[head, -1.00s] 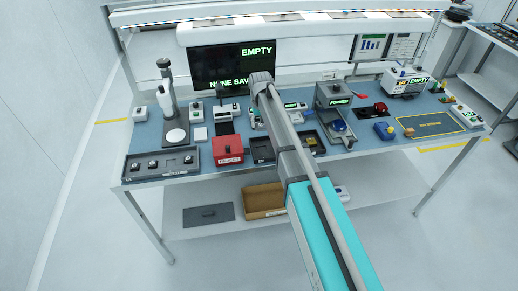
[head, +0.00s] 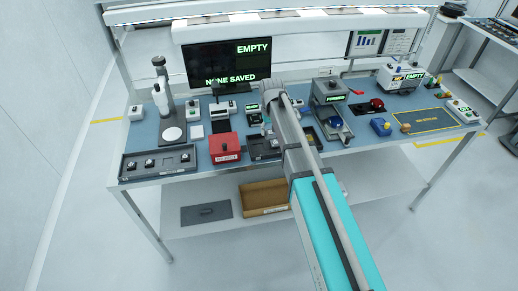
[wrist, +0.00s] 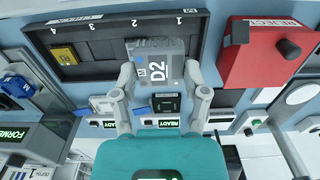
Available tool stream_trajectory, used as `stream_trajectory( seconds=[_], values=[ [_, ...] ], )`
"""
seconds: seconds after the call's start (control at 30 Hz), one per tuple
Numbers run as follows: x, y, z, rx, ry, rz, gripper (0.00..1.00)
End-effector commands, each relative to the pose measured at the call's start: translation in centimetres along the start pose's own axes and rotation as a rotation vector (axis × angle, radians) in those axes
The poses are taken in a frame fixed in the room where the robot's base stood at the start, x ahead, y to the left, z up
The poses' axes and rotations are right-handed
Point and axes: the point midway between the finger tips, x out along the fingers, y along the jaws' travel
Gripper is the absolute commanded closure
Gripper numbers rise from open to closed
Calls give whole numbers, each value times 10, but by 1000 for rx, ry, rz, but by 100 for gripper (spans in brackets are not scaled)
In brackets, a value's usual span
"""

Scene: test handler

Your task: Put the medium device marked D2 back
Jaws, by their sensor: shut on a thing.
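The grey device marked D2 (wrist: 160,62) is between the two fingers of my gripper (wrist: 160,80) in the wrist view, which is shut on it. It overlaps the dark numbered tray (wrist: 105,62), below the labels 1 and 2. I cannot tell whether it touches the tray or hangs above it. A yellow device (wrist: 64,54) sits in the tray near labels 3 and 4. In the head view the tray (head: 262,155) is partly behind my arm, and the D2 device cannot be made out.
A red reject box (head: 224,148) stands close beside the tray; it also shows in the wrist view (wrist: 262,55). Small units with READY displays (wrist: 160,123) lie on the tray's other side. A three-slot grey tray (head: 158,162) is at left.

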Motion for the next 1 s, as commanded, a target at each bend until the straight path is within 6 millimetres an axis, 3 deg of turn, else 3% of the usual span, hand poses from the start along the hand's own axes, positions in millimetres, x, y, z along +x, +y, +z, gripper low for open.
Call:
stream_trajectory(
  seconds=[0.03,0.1,0.37,0.8,1.0],
  values=[
    [0,7,16,3,0,0,90],
    [0,14,28,2,0,0,90],
    [0,30,57,1,0,0,90],
    [0,32,59,-1,0,0,90],
    [6,27,49,-1,0,0,90]
  ],
)
